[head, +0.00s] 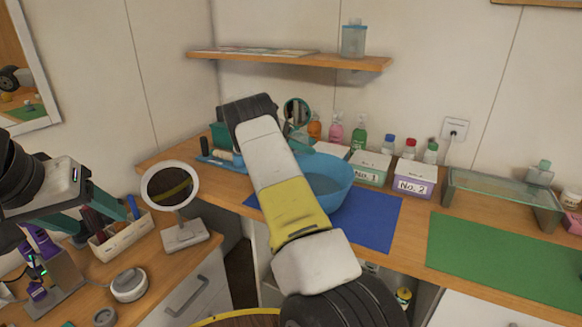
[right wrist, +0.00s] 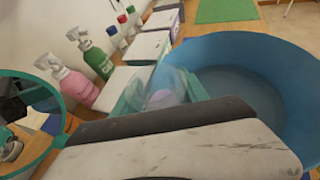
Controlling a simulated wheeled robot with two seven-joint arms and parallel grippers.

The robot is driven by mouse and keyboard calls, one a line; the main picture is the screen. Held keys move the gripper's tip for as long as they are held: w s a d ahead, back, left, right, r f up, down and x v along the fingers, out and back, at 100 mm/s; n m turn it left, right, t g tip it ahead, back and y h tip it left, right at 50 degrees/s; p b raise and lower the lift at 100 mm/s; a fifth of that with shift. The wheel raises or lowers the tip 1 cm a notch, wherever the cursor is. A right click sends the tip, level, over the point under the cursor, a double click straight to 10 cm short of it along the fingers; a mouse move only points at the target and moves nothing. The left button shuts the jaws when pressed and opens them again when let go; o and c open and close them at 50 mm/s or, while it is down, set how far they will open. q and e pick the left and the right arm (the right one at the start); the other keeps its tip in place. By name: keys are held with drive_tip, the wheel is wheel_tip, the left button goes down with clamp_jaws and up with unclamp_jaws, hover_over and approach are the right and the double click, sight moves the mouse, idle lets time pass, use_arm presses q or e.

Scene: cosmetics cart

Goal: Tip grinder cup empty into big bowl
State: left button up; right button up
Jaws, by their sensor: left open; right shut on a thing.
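The big blue bowl (head: 325,178) stands on the blue mat at the back counter, partly hidden by my right arm. It fills the right side of the right wrist view (right wrist: 285,70). My right gripper (right wrist: 160,92) is shut on the clear grinder cup (right wrist: 170,84), which is tilted beside the bowl's rim with something pinkish showing in it. My left gripper (head: 62,222) is open at the far left, above the side desk and apart from the bowl.
Pump bottles (head: 359,132) and boxes No. 1 (head: 367,168) and No. 2 (head: 413,183) line the wall behind the bowl. A round mirror (head: 170,187) stands at the left. A glass stand (head: 503,187) is at right. The green mat (head: 500,255) is clear.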

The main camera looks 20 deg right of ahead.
drive_tip(key=shift+s+r+m+t, duration=0.15)
drive_tip(key=shift+s+m+t, duration=0.15)
drive_tip(key=shift+s+m, duration=0.1)
drive_tip(key=shift+s+a+f+m+t, duration=0.1)
drive_tip(key=shift+s+f+m+t, duration=0.4)
drive_tip(key=shift+m+t, duration=0.5)
drive_tip(key=shift+s+f+m+t, duration=0.25)
drive_tip(key=shift+s+m+t, duration=0.3)
drive_tip(key=shift+m+t, duration=0.4)
drive_tip(key=shift+s+a+f+m+t, duration=0.1)
drive_tip(key=shift+s+f+m+t, duration=0.4)
drive_tip(key=shift+m+t, duration=0.5)
drive_tip(key=shift+r+m+t+p, duration=0.3)
drive_tip(key=shift+t+p, duration=0.1)
drive_tip(key=shift+t, duration=0.25)
drive_tip(key=shift+s+r+m+t+h+p, duration=0.35)
drive_tip(key=shift+s+r+m+t, duration=0.15)
drive_tip(key=shift+m+t, duration=0.45)
drive_tip(key=shift+s+r+m+t+h+p, duration=0.35)
drive_tip(key=shift+s+r+m+t, duration=0.1)
drive_tip(key=shift+m+t, duration=0.45)
